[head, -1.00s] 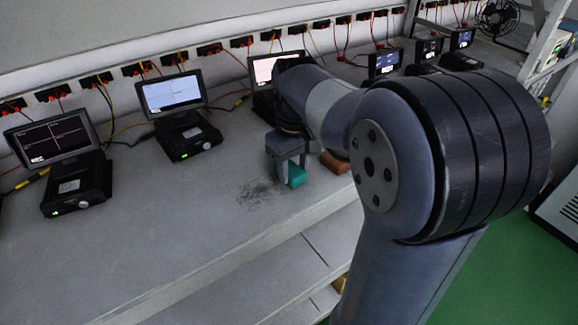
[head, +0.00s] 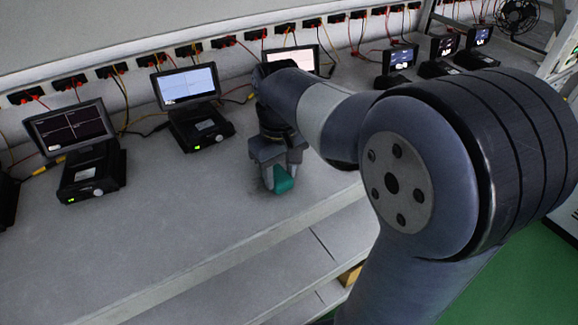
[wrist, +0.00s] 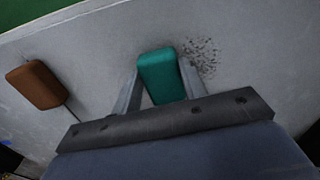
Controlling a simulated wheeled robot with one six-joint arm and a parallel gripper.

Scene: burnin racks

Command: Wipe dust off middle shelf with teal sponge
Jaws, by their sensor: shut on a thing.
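My gripper (head: 275,178) is shut on the teal sponge (head: 284,181), pointing down at the grey shelf (head: 170,225). In the wrist view the sponge (wrist: 160,76) sits between the two fingers. It is at or just above the shelf surface; I cannot tell whether it touches. A patch of dark dust specks (wrist: 201,56) lies right beside the sponge in the wrist view. In the head view the gripper and sponge hide most of that patch.
A brown block (wrist: 36,84) lies on the shelf in the wrist view, hidden by my arm in the head view. Small monitors on black units (head: 200,127) (head: 92,172) line the back, with cables. The shelf's front left is clear. A lower shelf (head: 290,255) shows below.

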